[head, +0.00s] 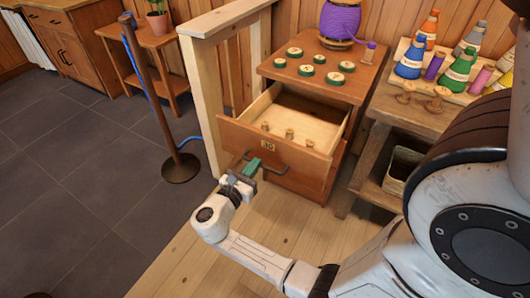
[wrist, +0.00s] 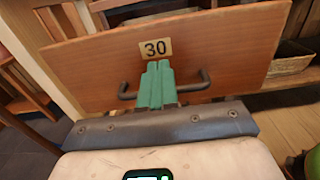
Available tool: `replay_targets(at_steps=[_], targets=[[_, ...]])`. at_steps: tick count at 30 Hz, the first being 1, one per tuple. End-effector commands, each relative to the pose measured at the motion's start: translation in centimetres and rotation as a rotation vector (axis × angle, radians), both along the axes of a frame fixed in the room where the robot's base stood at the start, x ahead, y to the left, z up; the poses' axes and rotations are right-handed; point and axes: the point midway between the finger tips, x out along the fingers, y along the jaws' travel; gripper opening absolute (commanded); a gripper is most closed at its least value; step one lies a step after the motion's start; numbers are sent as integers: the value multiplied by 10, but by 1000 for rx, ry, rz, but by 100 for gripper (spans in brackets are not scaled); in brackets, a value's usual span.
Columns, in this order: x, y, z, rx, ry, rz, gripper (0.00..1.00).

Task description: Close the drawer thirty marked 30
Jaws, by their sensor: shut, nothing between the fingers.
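The drawer thirty (head: 226,133) is pulled out of a wooden cabinet (head: 349,90). Its front carries a plate marked 30 (wrist: 155,48) and a dark bar handle (wrist: 204,82). Several small wooden spools (head: 289,134) stand inside, just behind the drawer front. My gripper (head: 250,168) has green fingers, which are shut and empty. In the wrist view the fingers (wrist: 156,72) overlap the middle of the handle, just below the number plate. I cannot tell whether they touch the handle or the drawer front.
Several green-rimmed discs (head: 312,70) and a big purple spool (head: 340,20) are on the cabinet top. A bench (head: 388,106) with coloured cones stands at the right. A post with a round base (head: 180,168) and blue rope is left. The floor in front is clear.

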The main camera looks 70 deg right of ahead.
Motion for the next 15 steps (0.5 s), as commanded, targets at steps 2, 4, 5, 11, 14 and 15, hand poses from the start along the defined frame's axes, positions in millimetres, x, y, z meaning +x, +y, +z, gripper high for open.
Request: replay_targets(at_steps=[2, 4, 5, 11, 14, 15], targets=[[-5, -16, 0, -1, -1, -5, 0], [-8, -28, 0, -1, -1, -4, 0], [-9, -33, 0, 0, -2, -4, 0], [-14, -57, 0, -1, -2, -2, 0], [-15, -62, 0, 0, -2, -1, 0], [-15, -63, 0, 0, -1, 0, 0]])
